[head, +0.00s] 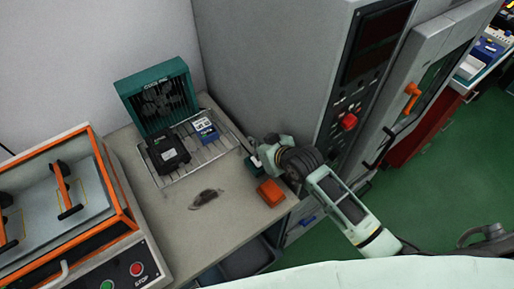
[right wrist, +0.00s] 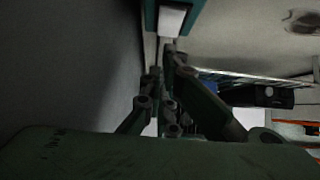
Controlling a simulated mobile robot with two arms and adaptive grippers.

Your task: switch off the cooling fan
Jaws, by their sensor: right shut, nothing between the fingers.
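A small teal box (head: 252,168) sits at the bench's right side, partly hidden by my right gripper (head: 256,158). In the right wrist view a teal housing with a white face (right wrist: 171,20), which looks like a switch, lies just beyond the tips of my right gripper (right wrist: 168,50). That gripper is shut and empty. The tips are very close to the white face; I cannot tell whether they touch. My left gripper is not in view.
A wire rack (head: 165,180) before the fan holds a black device (head: 168,153) and a blue one (head: 205,129). An orange block (head: 270,192) and a dark grey item (head: 206,198) lie on the bench. A grey cabinet (head: 270,60) rises close on the right.

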